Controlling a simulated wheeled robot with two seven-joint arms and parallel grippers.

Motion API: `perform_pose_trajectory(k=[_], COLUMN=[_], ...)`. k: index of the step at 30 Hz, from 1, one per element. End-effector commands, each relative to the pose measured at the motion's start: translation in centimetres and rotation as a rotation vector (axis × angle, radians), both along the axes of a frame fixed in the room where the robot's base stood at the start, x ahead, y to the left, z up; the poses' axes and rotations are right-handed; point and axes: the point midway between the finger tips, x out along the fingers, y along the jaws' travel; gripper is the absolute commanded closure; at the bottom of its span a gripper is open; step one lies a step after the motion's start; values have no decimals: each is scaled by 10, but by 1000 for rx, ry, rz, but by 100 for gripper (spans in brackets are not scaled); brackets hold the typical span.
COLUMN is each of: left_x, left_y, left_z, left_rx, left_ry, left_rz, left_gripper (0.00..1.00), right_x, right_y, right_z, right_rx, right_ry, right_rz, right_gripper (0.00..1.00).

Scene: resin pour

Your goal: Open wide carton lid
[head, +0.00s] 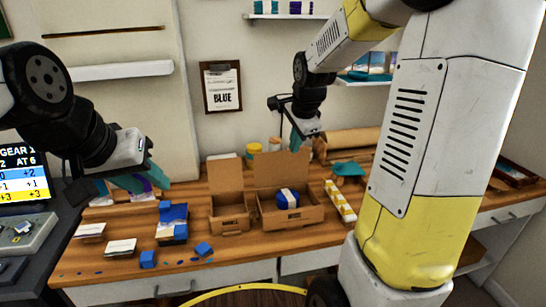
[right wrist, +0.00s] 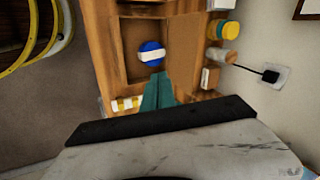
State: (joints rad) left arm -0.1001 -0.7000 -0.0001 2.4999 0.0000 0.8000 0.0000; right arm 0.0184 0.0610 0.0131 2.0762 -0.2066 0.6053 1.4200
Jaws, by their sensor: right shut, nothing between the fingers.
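The wide carton (head: 312,215) is brown cardboard and stands on the wooden bench. Its lid (head: 280,168) is up at the back, so the carton is open. A blue round item with a white band (head: 287,198) sits inside; it also shows in the right wrist view (right wrist: 151,54). My right gripper (head: 298,136) is above and behind the raised lid. Its teal fingers (right wrist: 157,93) are together and empty; whether they touch the lid cannot be told. My left gripper (head: 150,180) is over the left part of the bench, its teal fingers apart, with something purple showing between or behind them.
A narrow carton (head: 230,225), also with its lid up, stands just left of the wide one. Blue blocks (head: 174,212) and card stacks lie farther left. A yellow-and-white striped bar (head: 340,201) lies to the right. Jars (right wrist: 224,29) stand behind the cartons.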

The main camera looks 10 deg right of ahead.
Motion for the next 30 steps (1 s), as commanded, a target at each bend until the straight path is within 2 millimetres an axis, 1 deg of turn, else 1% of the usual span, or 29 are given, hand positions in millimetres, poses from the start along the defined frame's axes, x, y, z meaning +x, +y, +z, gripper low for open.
perform_pose_trajectory(k=[1,3,6,11,14,21,24,25,27,30], left_x=[0,0,0,0,0,0,0,0,0,0], left_y=[0,0,0,0,0,0,0,0,0,0], left_z=[0,0,0,0,0,0,0,0,0,0], left_rx=[0,0,0,0,0,0,0,0,0,0], left_ry=[0,0,0,0,0,0,0,0,0,0], left_rz=[0,0,0,0,0,0,0,0,0,0], left_gripper=[64,64,64,64,64,64,64,64,64,64], right_x=[12,23,32,38,43,62,70,74,88,99], right_y=[-2,-5,-7,-7,-7,-6,-6,-5,-6,-5], right_z=[-12,-22,-30,-42,-58,-107,-125,-128,-124,-124], right_rx=[20,44,65,71,71,71,71,71,71,71], right_ry=[14,21,27,29,32,34,32,30,26,27], right_rz=[-63,-136,-196,-214,-211,-211,-210,-210,-210,-210], right_gripper=[100,100,100,100,100,100,100,100,100,100])
